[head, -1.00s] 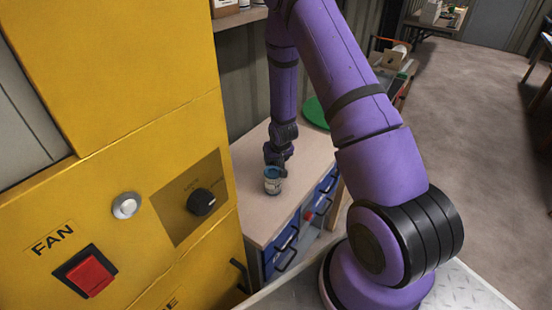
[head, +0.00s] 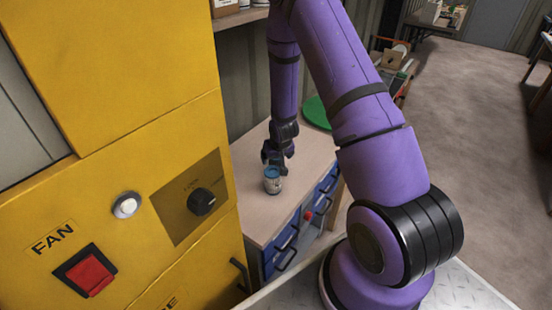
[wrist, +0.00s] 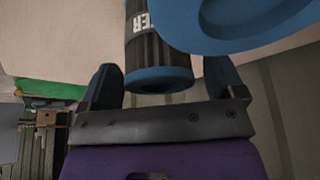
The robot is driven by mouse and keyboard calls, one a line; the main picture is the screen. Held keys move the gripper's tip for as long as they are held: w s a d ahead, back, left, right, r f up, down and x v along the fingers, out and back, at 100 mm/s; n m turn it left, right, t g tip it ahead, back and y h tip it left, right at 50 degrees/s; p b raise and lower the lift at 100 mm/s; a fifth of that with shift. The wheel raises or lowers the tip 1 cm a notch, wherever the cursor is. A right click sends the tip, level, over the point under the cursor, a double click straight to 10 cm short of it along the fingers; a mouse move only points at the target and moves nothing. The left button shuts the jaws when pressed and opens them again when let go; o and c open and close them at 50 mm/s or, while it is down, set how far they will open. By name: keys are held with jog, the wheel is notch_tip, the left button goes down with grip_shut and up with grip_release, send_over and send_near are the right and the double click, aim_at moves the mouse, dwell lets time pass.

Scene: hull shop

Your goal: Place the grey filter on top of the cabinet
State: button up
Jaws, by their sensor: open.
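A small grey cylinder with a blue top (head: 272,181), which looks like the filter, stands upright on a wooden-topped cabinet (head: 266,221) with blue drawers. My gripper (head: 276,160) is open, just behind and above it. In the wrist view the dark grey filter (wrist: 152,50), with white lettering and a blue end, shows between the two spread fingers (wrist: 165,85). I cannot tell whether a finger touches it. A large blue rounded object (wrist: 235,25) fills the top right of the wrist view, cut off by the frame; I cannot tell what it is.
A tall yellow cabinet (head: 150,105) with a red FAN switch (head: 88,272) and a black knob (head: 201,202) stands close at left. A green round thing (head: 316,113) lies at the cabinet top's back right. A shelf (head: 240,18) hangs behind. Open floor (head: 455,130) lies at right.

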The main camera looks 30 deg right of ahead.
jog(key=s+a+r, duration=0.3)
jog(key=s+r, duration=0.1)
jog(key=r, duration=0.7)
jog(key=s+a+r+n, duration=0.15)
jog(key=s+r, duration=0.25)
jog(key=r, duration=0.8)
jog(key=s+a+r, duration=0.3)
jog(key=s+r, duration=0.1)
jog(key=r, duration=0.7)
jog(key=s+a+r, duration=0.3)
jog(key=s+r, duration=0.2)
jog(key=s, duration=0.4)
jog(key=s+a+r+n+t+y, duration=0.1)
jog(key=s+a+r, duration=0.2)
jog(key=s+r, duration=0.3)
jog(key=s, duration=0.4)
jog(key=shift+r, duration=0.15)
